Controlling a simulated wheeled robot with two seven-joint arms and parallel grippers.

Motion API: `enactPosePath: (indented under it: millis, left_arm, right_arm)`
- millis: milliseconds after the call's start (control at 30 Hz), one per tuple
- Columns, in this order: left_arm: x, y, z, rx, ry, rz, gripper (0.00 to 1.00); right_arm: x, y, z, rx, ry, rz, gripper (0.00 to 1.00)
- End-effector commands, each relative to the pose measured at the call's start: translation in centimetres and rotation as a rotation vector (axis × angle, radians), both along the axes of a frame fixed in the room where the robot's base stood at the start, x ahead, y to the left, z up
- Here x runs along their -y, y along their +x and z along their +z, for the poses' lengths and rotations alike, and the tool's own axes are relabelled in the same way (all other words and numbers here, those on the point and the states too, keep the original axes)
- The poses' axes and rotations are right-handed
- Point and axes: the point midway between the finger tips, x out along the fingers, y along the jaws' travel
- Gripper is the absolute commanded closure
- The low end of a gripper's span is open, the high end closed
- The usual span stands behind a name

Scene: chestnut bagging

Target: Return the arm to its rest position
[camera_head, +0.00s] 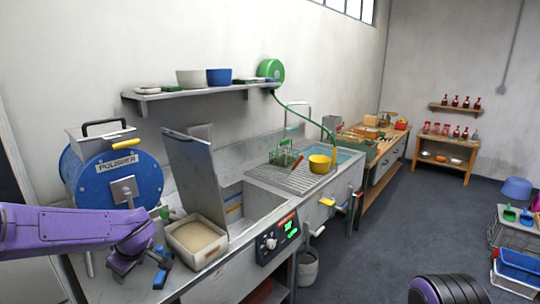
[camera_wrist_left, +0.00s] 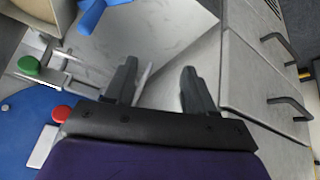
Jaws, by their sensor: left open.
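My left arm comes in from the left in the head view, purple, reaching over the front end of the steel counter. Its gripper (camera_head: 158,258) points down near the counter edge, beside a blue handle-like piece (camera_head: 160,276). In the left wrist view the two dark fingers of the gripper (camera_wrist_left: 158,80) stand apart with nothing between them. The steel surface lies below them. The blue piece (camera_wrist_left: 93,14) also shows there, beyond the fingers and apart from them. My right gripper is not in view.
A cream-lined tray (camera_head: 197,240) stands right of my gripper, by an open-lidded steel basin (camera_head: 240,208). A blue drum marked POLISHER (camera_head: 88,182) stands behind my arm. In the wrist view, a green knob (camera_wrist_left: 29,66) and red knob (camera_wrist_left: 62,114) lie left.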

Motion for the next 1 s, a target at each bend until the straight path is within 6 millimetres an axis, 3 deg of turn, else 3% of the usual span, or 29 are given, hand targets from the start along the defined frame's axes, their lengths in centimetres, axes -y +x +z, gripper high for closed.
enactPosePath:
  millis: [133,233,267,367,400,500,600,700,800,867,1000]
  left_arm:
    - [-1.0,-0.8,-1.7,0.092,0.095,0.082,0.46]
    - [-1.5,-2.0,-4.9,0.161,0.178,0.103,0.46]
    - [-1.5,-2.6,-6.4,0.183,0.206,0.095,0.46]
    - [-0.7,-5.8,-13.4,0.244,0.265,0.008,0.46]
    - [0.0,-7.7,-16.5,0.254,0.263,-0.051,0.46]
    - [2.1,-13.3,-23.4,0.219,0.206,-0.204,0.46]
    - [4.1,-20.0,-29.0,0.111,0.126,-0.352,0.46]
    - [5.3,-26.9,-33.0,-0.038,0.069,-0.494,0.46]
    - [5.3,-32.2,-35.3,-0.168,0.046,-0.57,0.46]
    - [5.1,-34.2,-36.4,-0.22,0.046,-0.583,0.46]
    - [5.1,-34.6,-36.6,-0.231,0.044,-0.588,0.46]
  right_arm:
    - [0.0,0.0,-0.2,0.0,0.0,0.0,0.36]
    - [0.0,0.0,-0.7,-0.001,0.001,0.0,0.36]
    - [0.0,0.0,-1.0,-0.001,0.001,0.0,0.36]
    - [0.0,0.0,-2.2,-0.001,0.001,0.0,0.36]
    - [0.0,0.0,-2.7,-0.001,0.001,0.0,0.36]
    - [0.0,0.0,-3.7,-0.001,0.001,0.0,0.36]
    - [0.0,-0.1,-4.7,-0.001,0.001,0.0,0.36]
    - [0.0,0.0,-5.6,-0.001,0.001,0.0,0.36]
    - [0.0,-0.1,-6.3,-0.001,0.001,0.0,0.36]
    - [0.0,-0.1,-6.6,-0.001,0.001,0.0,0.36]
    - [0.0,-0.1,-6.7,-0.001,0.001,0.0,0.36]
